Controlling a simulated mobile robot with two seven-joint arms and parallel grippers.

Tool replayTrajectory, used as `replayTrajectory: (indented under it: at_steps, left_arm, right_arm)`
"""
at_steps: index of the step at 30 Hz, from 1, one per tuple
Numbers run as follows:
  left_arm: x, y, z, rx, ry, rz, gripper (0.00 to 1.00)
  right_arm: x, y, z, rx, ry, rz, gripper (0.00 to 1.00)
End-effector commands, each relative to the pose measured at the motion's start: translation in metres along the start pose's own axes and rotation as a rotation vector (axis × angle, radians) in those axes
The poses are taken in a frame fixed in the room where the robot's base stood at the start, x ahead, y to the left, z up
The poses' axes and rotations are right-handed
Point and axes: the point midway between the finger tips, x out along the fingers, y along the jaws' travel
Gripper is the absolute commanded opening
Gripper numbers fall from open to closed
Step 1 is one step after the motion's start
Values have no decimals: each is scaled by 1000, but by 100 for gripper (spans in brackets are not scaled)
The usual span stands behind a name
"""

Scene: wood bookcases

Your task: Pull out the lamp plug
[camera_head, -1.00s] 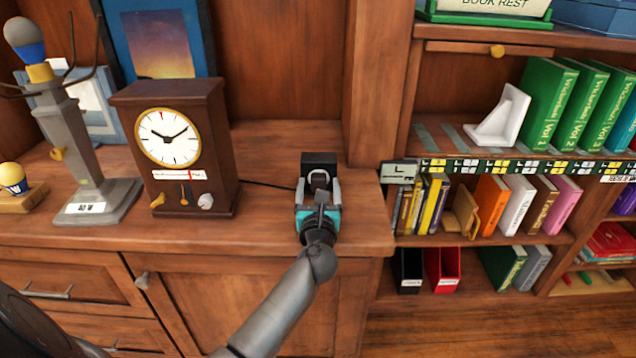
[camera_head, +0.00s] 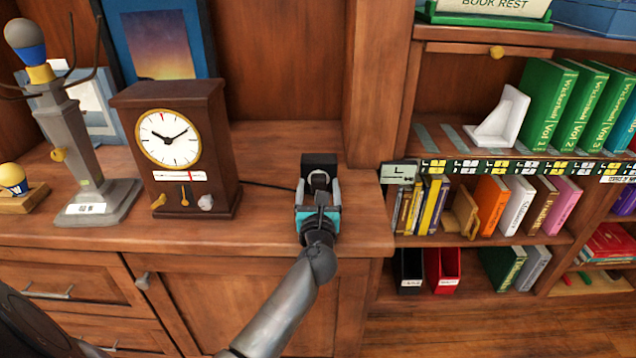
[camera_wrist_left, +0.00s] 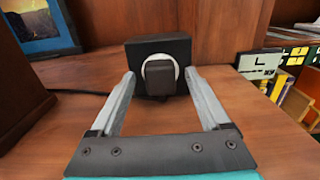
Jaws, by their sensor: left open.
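A black socket box (camera_head: 320,160) stands on the wooden counter, with a dark cable running left from it behind the clock. The lamp plug (camera_wrist_left: 160,77) is a dark block in front of a pale round ring on the box's front face in the left wrist view; it also shows in the head view (camera_head: 318,180). My left gripper (camera_head: 319,188) is open, its two grey fingers on either side of the plug. In the left wrist view the fingers (camera_wrist_left: 160,78) show gaps to the plug on both sides. My right gripper is not in view.
A brown clock (camera_head: 178,150) stands left of the box, with a grey stand (camera_head: 82,150) farther left. A wooden upright (camera_head: 375,80) and a bookcase with books (camera_head: 490,205) are at the right. The counter (camera_head: 260,225) is clear around the box.

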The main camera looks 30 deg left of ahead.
Motion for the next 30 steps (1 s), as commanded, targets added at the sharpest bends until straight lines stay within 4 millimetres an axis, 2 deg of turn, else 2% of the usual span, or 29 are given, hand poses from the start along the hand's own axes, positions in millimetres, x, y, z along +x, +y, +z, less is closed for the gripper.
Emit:
replayTrajectory:
  at_steps: [6,27,30]
  left_arm:
    - [0,0,0,0,1,0,78]
    - [0,0,0,0,0,0,0]
    - [0,0,0,0,0,0,0]
  right_arm:
    - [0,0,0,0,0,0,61]
    - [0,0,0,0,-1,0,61]
    - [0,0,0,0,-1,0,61]
